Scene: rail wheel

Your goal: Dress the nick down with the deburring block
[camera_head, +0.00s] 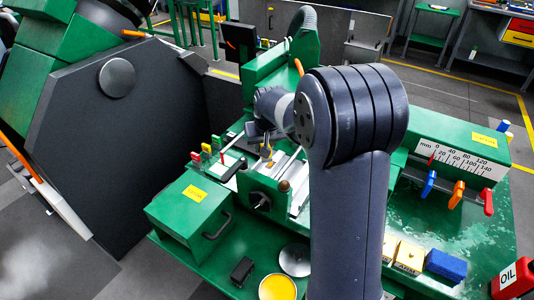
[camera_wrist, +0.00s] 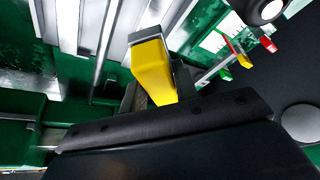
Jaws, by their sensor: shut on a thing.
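My gripper (camera_head: 266,152) hangs low over the pale metal rails (camera_head: 300,182) of the green machine, partly hidden by my own arm in the head view. In the wrist view my gripper (camera_wrist: 157,88) is shut on a yellow block (camera_wrist: 152,68) with a dark grey far end, which I take to be the deburring block. The block points out over bright metal strips (camera_wrist: 98,28) between green parts. I cannot tell whether it touches them. I cannot make out the nick in either view.
A large dark plate (camera_head: 120,130) stands to the left. Coloured levers (camera_head: 206,150) and a green box (camera_head: 190,212) lie close by. A yellow dish (camera_head: 277,288), yellow blocks (camera_head: 408,257), a blue block (camera_head: 446,265) and a red oil can (camera_head: 513,279) stand along the front.

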